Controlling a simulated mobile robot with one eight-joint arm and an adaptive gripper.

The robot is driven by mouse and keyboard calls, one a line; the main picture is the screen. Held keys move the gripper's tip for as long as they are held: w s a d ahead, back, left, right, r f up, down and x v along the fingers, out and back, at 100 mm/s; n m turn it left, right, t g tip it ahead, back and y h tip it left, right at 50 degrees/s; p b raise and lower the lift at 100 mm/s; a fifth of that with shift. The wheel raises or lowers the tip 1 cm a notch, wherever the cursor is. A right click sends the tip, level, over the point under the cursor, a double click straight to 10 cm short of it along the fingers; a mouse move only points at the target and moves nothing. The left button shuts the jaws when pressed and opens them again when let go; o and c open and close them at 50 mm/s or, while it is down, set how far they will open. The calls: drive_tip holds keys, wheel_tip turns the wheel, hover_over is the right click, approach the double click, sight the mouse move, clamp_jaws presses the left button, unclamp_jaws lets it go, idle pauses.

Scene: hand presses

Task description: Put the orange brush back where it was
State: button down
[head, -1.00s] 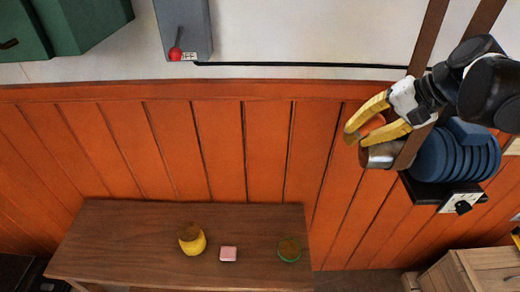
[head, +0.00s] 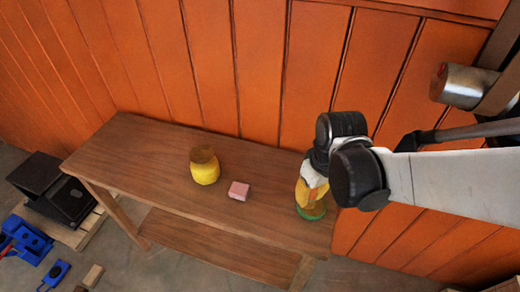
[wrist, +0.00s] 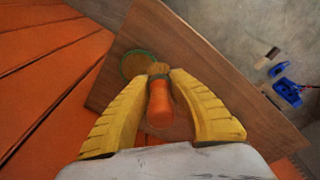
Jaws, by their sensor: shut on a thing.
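The orange brush (wrist: 160,105) is between the two yellow fingers of my gripper (wrist: 158,74), with its brown tip pointing away from the wrist. My gripper (head: 309,197) is shut on it above the right end of the wooden table (head: 140,160). A round green-rimmed thing with a brown top (head: 311,213) lies on the table right under the fingertips; it also shows in the wrist view (wrist: 126,66), just beyond and left of the brush tip. Whether the brush touches it I cannot tell. In the head view my gripper and arm largely hide the brush.
A yellow pot-shaped thing with a brown top (head: 205,172) and a pink block (head: 239,190) stand on the table, left of my gripper. The orange plank wall (head: 260,70) rises behind. A metal cylinder (head: 464,86) is at upper right. Blue items (head: 30,240) lie on the floor.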

drive_tip(key=b, duration=0.4)
hover_over(271, 202)
drive_tip(key=f, duration=0.7)
drive_tip(key=shift+s+d, duration=0.15)
drive_tip(key=shift+s, duration=0.05)
drive_tip(key=shift+f, duration=0.1)
wheel_tip(271, 202, down, 4)
drive_tip(key=shift+r+b, duration=0.1)
drive_tip(key=shift+b, duration=1.1)
drive_tip(key=c, duration=1.3)
unclamp_jaws()
